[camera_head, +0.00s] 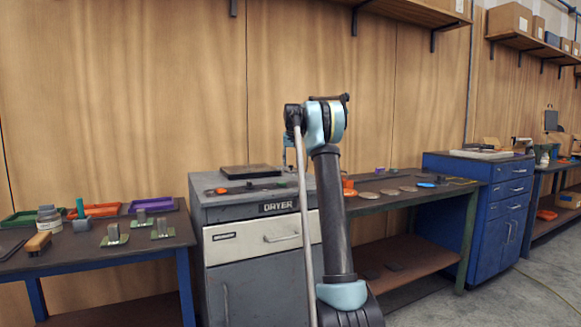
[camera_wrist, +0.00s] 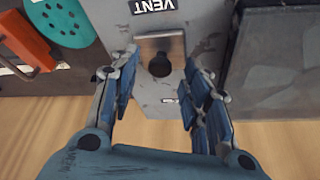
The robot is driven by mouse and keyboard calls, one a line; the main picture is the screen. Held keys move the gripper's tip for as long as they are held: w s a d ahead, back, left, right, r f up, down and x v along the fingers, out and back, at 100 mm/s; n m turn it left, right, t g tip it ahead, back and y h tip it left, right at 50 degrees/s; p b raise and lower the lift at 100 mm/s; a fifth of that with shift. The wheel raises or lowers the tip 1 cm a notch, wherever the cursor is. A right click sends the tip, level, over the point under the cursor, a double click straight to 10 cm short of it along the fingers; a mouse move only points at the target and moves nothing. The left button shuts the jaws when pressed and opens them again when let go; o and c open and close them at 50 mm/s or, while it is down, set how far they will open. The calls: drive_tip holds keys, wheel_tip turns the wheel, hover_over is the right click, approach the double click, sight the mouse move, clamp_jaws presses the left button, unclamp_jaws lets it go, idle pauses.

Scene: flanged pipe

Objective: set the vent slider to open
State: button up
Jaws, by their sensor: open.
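In the wrist view, a grey metal panel (camera_wrist: 118,20) carries a black label reading VENT (camera_wrist: 152,5). Below the label is a recessed plate (camera_wrist: 174,45) with a dark round knob (camera_wrist: 159,66), which looks like the vent slider. A small dark label by the right finger is too small and covered to read. My gripper (camera_wrist: 160,62) is open, with one finger on each side of the knob; I see no contact with it. In the head view my arm stands in front of the bench, and the vent does not show there.
In the wrist view, an orange block (camera_wrist: 25,40) and a teal perforated disc (camera_wrist: 62,20) lie left of the panel; a dark slab (camera_wrist: 275,65) lies right. The head view shows the grey dryer cabinet (camera_head: 262,245), a left table with trays, and a blue cabinet (camera_head: 480,210) at right.

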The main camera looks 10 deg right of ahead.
drive_tip(key=shift+w+f, duration=0.25)
drive_tip(key=shift+f, duration=0.35)
clamp_jaws()
drive_tip(key=shift+w, duration=0.25)
drive_tip(key=w+a, duration=0.1)
drive_tip(key=w, duration=0.4)
drive_tip(key=w+a, duration=0.1)
drive_tip(key=w, duration=0.1)
drive_tip(key=shift+w+a+r, duration=0.1)
drive_tip(key=shift+w+a, duration=0.15)
drive_tip(key=shift+a, duration=0.1)
unclamp_jaws()
drive_tip(key=shift+w, duration=0.1)
